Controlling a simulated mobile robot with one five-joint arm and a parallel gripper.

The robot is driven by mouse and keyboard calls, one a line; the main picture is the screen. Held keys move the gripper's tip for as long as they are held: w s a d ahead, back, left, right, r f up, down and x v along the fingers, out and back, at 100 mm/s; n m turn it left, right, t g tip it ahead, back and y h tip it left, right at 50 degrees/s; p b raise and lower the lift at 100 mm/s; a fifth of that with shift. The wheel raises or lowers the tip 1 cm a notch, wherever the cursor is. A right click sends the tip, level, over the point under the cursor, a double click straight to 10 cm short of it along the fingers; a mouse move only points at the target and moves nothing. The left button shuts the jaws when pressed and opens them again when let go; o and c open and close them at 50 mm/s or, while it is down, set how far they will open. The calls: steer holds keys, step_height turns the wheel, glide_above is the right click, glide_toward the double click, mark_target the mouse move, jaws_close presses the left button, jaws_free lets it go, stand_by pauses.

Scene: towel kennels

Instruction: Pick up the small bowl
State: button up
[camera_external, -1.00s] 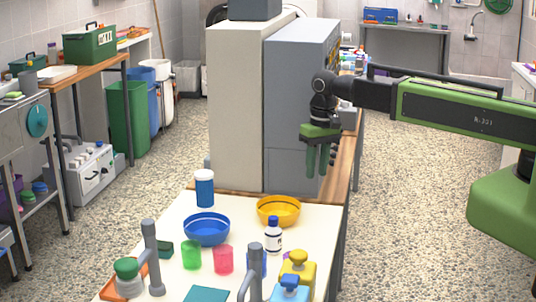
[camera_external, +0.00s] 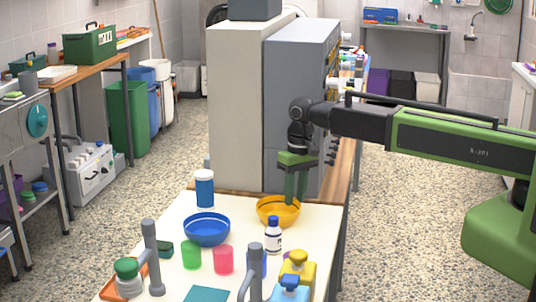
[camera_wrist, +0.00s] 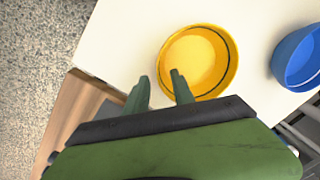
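A yellow bowl (camera_external: 272,217) stands upright near the far right edge of the white table, and it also shows in the wrist view (camera_wrist: 199,60). A blue bowl (camera_external: 207,230) of similar size stands to its left; part of it shows in the wrist view (camera_wrist: 302,60). My gripper (camera_external: 296,202) points down over the right side of the yellow bowl. In the wrist view my gripper (camera_wrist: 160,78) is open and empty, one finger overlapping the yellow rim and the other outside it. I cannot tell whether the fingertips touch the bowl.
A white bottle (camera_external: 273,236) with a dark cap stands just in front of the yellow bowl. A tall grey cabinet (camera_external: 290,120) rises behind the table.

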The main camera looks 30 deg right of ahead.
steer(key=shift+f, duration=0.65)
steer(key=shift+r, duration=0.2)
jaws_close()
stand_by(0.7)
